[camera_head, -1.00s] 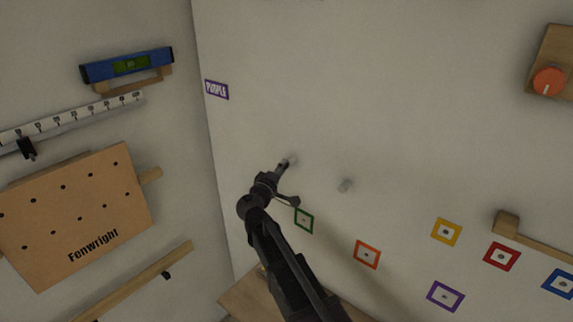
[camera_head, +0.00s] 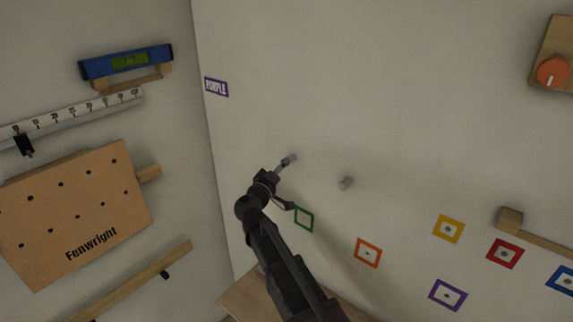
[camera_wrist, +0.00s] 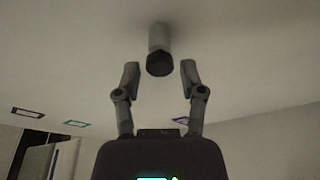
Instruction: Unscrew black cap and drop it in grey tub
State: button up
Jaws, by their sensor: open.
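The black cap (camera_wrist: 159,64) sits on the end of a grey round stub (camera_wrist: 158,37) that sticks out of the wall in the wrist view. My gripper (camera_wrist: 160,74) is open, with one finger on each side below the cap and a gap to it on both sides. I see no grey tub.
Coloured square frames, such as the green one (camera_head: 304,219) and the orange one (camera_head: 368,253), lie lower on the wall. A wooden board (camera_head: 75,215) hangs on the left wall.

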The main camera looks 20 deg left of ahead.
jog(key=shift+m, duration=0.5)
jog(key=shift+m, duration=0.3)
jog(key=shift+m+h+b, duration=0.35)
jog(key=shift+m+h, duration=0.2)
jog(key=shift+m, duration=0.85)
jog(key=shift+m+h+b, duration=0.35)
jog(key=shift+m+h, duration=0.2)
jog(key=shift+m, duration=0.85)
jog(key=shift+f, duration=0.1)
jog(key=shift+a+m+h, duration=0.1)
jog(key=shift+m+h, duration=0.45)
jog(key=shift+m, duration=1.1)
jog(key=shift+a+m+h, duration=0.1)
jog(key=shift+m+h, duration=0.45)
jog(key=shift+m, duration=1.1)
jog(key=shift+m, duration=0.4)
